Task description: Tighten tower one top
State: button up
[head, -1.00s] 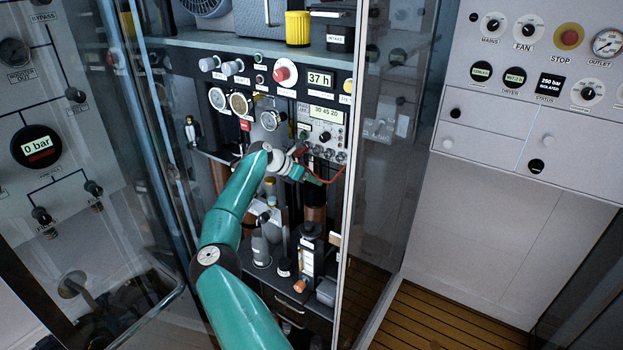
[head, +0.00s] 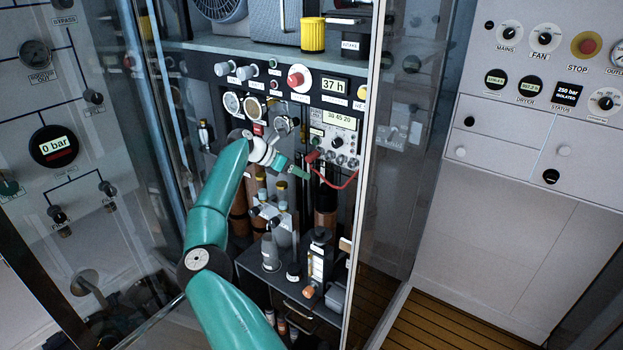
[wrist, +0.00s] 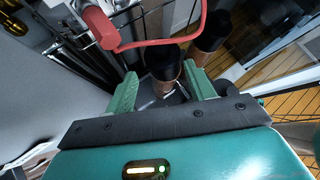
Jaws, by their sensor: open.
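Two copper-brown cylinders with black tops stand close together in the wrist view; the nearer one (wrist: 165,66) lies between and beyond my fingertips, the other (wrist: 211,34) farther off to the right. I cannot tell which is tower one. In the head view a copper-brown cylinder (head: 326,208) stands below the instrument panel, its top in shadow. My gripper (wrist: 161,80) is open and empty, its green fingers apart, with no visible contact on the nearer cylinder. In the head view my gripper (head: 297,170) is small and partly merges with the fittings behind it.
A red hose (wrist: 150,43) runs from a red fitting (wrist: 100,24) close above the fingers; the hose also shows in the head view (head: 345,184). Small bottles and a black device (head: 320,258) stand on a lower shelf. A glass door edge (head: 362,180) bounds the right.

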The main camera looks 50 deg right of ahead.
jog(key=shift+v, duration=1.45)
